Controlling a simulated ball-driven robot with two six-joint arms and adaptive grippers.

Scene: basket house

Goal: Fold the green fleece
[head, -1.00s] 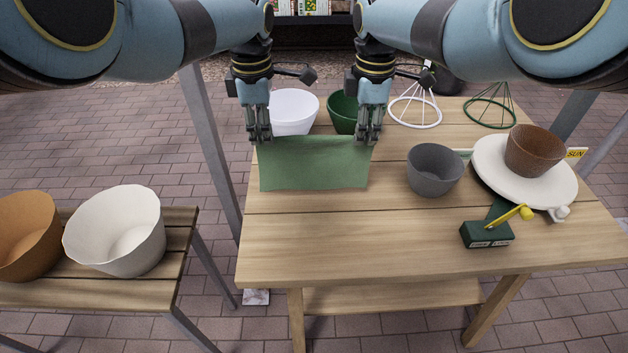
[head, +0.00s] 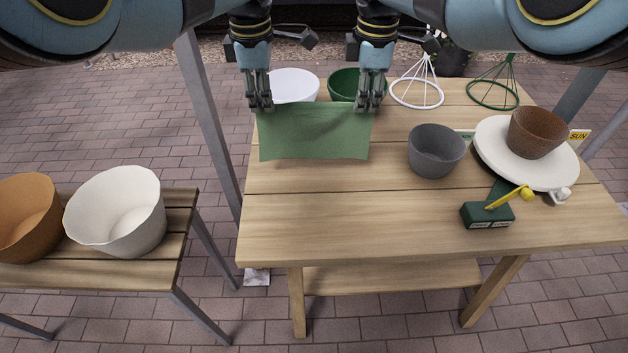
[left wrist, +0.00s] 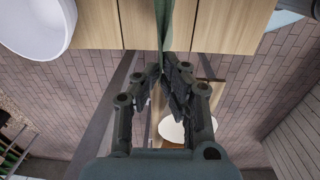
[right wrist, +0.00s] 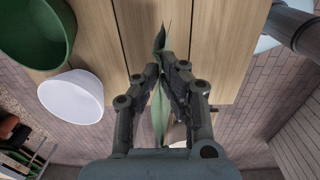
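The green fleece (head: 313,133) hangs as a wide sheet in the head view, near the left end of the wooden table. My left gripper (head: 261,107) is shut on its upper left corner, and my right gripper (head: 369,107) is shut on its upper right corner. The fleece is a thin green strip (left wrist: 166,28) between the fingers in the left wrist view. In the right wrist view a narrow part of the fleece (right wrist: 159,112) shows between the fingers. Whether its lower edge touches the table is hard to tell.
A white pot (head: 294,84) and a green pot (head: 344,85) stand just behind the fleece. A grey pot (head: 436,150) is to its right, with a brown pot (head: 536,132) on a white dish (head: 500,162) farther right.

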